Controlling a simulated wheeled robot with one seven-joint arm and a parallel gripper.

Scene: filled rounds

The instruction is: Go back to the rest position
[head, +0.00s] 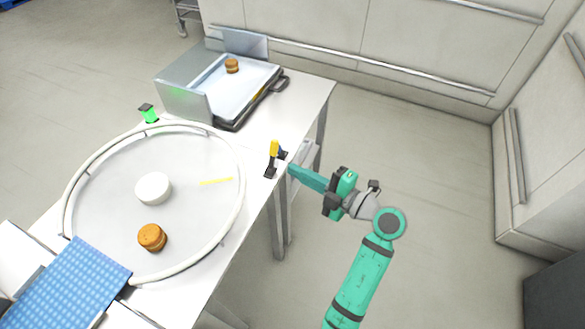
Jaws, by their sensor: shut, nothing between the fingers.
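My gripper (294,171) is shut and empty at the end of my teal arm. It is beside the right edge of the white table (262,217), close to a small yellow and black device (274,155); whether they touch cannot be told. One brown filled round (152,238) sits on the large grey disc (110,190). Another filled round (232,66) lies on the pale surface of the metal machine (190,88) at the back.
A white round piece (153,188) and a thin yellow strip (216,181) are on the disc, inside a raised white ring. A green device (149,114) stands behind it. A blue textured mat (70,285) is at lower left. Floor right of the table is clear, up to pale cabinets (400,45).

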